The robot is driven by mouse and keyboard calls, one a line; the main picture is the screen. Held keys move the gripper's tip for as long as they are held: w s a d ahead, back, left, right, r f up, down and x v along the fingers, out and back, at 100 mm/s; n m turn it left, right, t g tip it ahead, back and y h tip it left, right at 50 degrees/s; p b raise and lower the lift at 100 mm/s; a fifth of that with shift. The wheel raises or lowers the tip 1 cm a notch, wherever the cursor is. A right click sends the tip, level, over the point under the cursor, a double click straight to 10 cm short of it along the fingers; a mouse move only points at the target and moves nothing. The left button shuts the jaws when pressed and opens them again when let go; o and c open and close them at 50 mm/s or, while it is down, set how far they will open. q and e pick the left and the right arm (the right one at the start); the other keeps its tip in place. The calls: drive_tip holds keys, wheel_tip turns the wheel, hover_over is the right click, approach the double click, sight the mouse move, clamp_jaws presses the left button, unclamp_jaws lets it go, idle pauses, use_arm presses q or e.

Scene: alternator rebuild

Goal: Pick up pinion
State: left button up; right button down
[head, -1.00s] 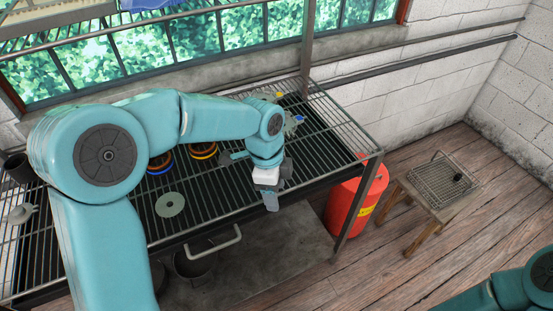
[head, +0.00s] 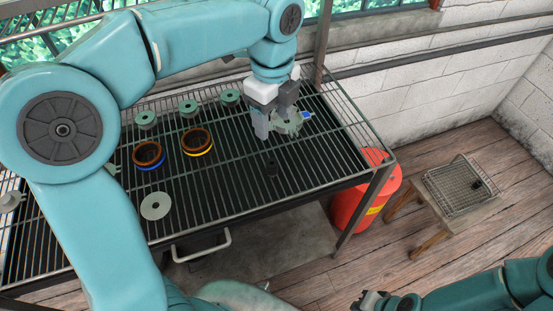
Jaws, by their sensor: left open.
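The rack (head: 225,190) also holds a flat pale disc (head: 156,206), two copper-coloured rings (head: 197,142) and several green spools (head: 188,108). A red canister (head: 348,207) stands beside the rack. The stool with the wire basket (head: 452,190) is at the right.

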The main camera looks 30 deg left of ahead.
use_arm(q)
hover_over(272, 165)
drive_tip(key=f, duration=1)
drive_tip(key=shift+s+d+f, duration=0.1)
drive_tip(key=shift+s+f, duration=0.05)
drive_tip(key=shift+s, duration=0.1)
drive_tip(key=shift+w+f, duration=0.1)
drive_tip(key=shift+f, duration=0.5)
wheel_tip(272, 165, down, 5)
drive_tip(key=shift+r, duration=0.2)
drive_tip(key=shift+s+d+r, duration=0.1)
drive_tip(key=shift+s+r, duration=0.05)
drive_tip(key=shift+s, duration=0.1)
drive_tip(key=shift+c, duration=0.9)
drive_tip(key=shift+w, duration=0.1)
clamp_jaws()
